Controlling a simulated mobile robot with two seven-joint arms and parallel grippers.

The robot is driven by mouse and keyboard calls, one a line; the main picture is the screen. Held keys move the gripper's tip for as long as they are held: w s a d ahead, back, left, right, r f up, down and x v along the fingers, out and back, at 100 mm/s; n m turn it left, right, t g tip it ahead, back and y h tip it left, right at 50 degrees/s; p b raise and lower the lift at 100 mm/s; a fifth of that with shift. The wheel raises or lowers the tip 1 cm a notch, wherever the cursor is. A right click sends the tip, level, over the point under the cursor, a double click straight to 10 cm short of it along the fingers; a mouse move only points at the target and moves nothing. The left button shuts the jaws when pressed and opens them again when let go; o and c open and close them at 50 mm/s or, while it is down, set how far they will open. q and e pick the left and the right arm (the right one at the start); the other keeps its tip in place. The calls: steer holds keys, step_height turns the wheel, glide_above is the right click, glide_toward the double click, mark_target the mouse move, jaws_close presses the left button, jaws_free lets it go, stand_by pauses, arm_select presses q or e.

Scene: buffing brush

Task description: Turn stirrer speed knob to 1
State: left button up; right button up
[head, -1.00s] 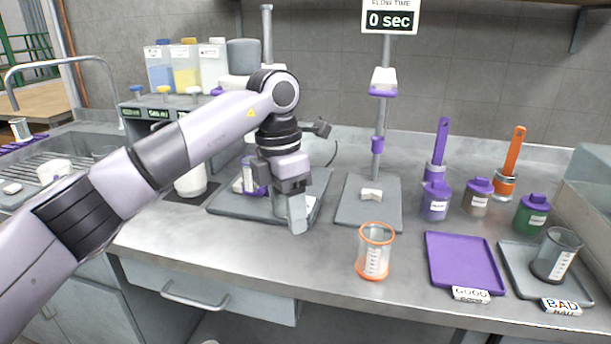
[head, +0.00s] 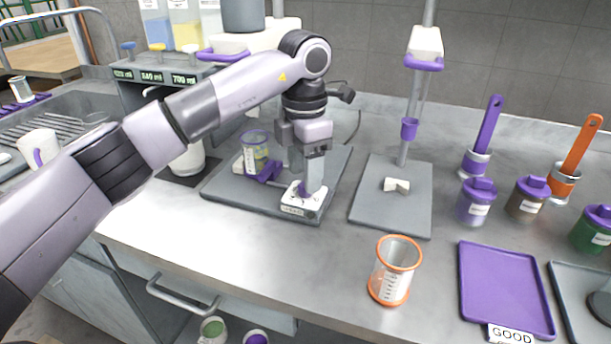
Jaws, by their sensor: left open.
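The stirrer stands at the back middle of the counter, with a grey base plate (head: 225,185) and a white control box (head: 303,203) at its front right corner. The speed knob cannot be made out; my gripper covers the top of the box. My right gripper is not in view.
An orange-rimmed beaker (head: 394,270) stands at the front middle. A grey stand (head: 390,215) with a small white piece is right of the stirrer. A purple tray (head: 505,290), lidded jars (head: 477,202) and brushes (head: 485,135) are at the right.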

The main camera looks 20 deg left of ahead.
arm_select(q)
steer(key=shift+f, duration=1.2)
jaws_close()
steer(key=shift+m, duration=0.3)
steer(key=m, duration=0.5)
steer(key=shift+p, duration=0.3)
steer(key=m, duration=0.6)
steer(key=shift+w, duration=0.1)
